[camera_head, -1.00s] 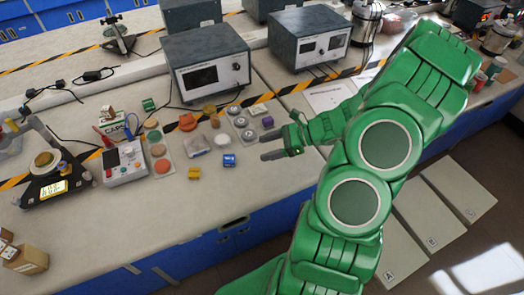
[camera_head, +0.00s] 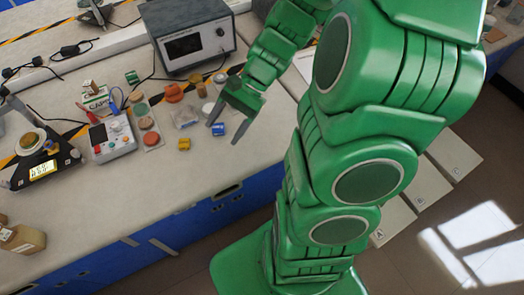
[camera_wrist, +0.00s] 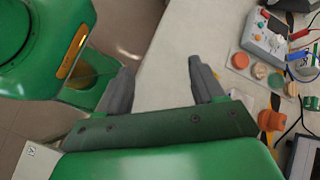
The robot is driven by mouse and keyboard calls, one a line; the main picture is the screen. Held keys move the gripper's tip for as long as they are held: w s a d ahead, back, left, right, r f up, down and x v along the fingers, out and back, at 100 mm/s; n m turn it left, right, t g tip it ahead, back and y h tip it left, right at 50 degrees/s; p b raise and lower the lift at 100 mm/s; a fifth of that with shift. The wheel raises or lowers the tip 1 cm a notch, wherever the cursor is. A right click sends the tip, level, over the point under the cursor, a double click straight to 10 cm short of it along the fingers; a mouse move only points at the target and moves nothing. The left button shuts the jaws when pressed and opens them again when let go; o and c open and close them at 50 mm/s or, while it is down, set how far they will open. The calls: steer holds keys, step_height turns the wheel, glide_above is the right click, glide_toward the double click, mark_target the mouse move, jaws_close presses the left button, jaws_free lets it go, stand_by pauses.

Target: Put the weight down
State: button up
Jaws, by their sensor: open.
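My gripper (camera_head: 226,131) is open over the front part of the bench, its two fingers pointing down toward the front edge. In the wrist view my gripper (camera_wrist: 162,68) shows nothing between its fingers, only bare bench top beyond. No weight is held. A grey disc on the bench (camera_head: 220,77), partly covered by my gripper, may be a weight; I cannot tell for sure. A small blue block (camera_head: 218,129) appears between the fingertips in the head view, but lies on the bench behind them.
A scale (camera_head: 45,165) and a control box (camera_head: 110,138) stand left. Orange and green discs (camera_head: 150,138), a yellow block (camera_head: 184,144) and an orange part (camera_head: 173,92) lie between them and my gripper. A grey instrument (camera_head: 188,40) stands behind. The bench front is clear.

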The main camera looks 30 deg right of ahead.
steer(key=s+r+n+h, duration=0.4)
steer(key=s+r+n, duration=0.1)
steer(key=s, duration=0.3)
steer(key=s+r+n+h, duration=0.4)
steer(key=s+n+h, duration=0.1)
steer(key=s, duration=0.3)
steer(key=shift+s+d+r+n, duration=0.25)
steer(key=shift+d+r+n, duration=0.05)
steer(key=shift+d+r, duration=0.1)
steer(key=shift+o, duration=0.8)
stand_by(0.6)
steer(key=shift+w, duration=0.1)
